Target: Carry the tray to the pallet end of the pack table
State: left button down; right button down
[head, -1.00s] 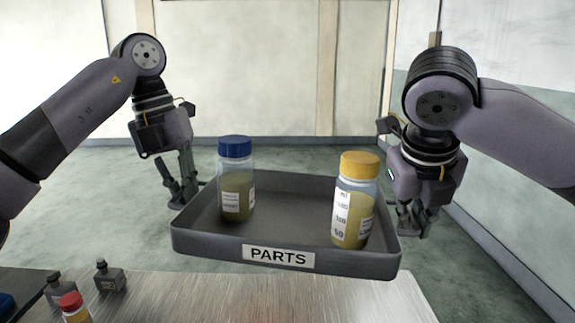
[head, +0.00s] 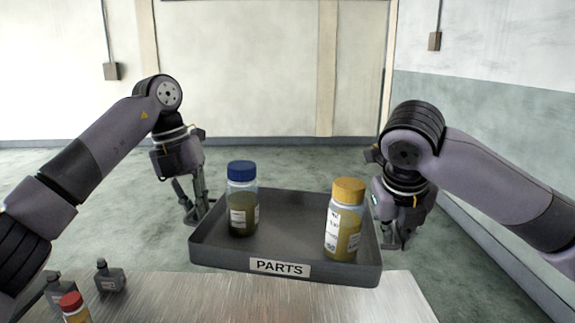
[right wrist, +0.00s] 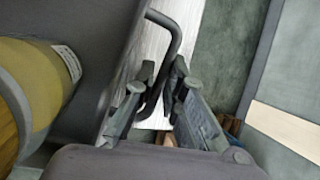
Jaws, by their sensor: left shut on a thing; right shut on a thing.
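The dark grey tray (head: 220,257) with a PARTS label is held level at the far edge of the metal table (head: 330,303); I cannot tell whether it touches the table. Inside stand a blue-capped bottle (head: 242,200) at left and a yellow-capped bottle (head: 345,222) at right, both upright with yellowish liquid. My left gripper (head: 193,212) is shut at the tray's left side; its grip is partly hidden. My right gripper (head: 397,240) is at the right side. In the right wrist view my right gripper (right wrist: 157,88) is shut on the tray's bar handle (right wrist: 174,42).
Small dark bottles (head: 110,277) and a red-capped bottle (head: 73,306) stand on the table at the lower left. The table's right part is bare. Beyond lie open green floor (head: 300,165) and walls. No pallet is recognisable.

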pick_arm(q)
jog(key=shift+d+r, duration=0.2)
jog(key=shift+d, duration=0.15)
pick_arm(e)
jog(key=shift+s+a+r, duration=0.1)
jog(key=shift+a+r, duration=0.1)
jog(key=shift+a, duration=0.15)
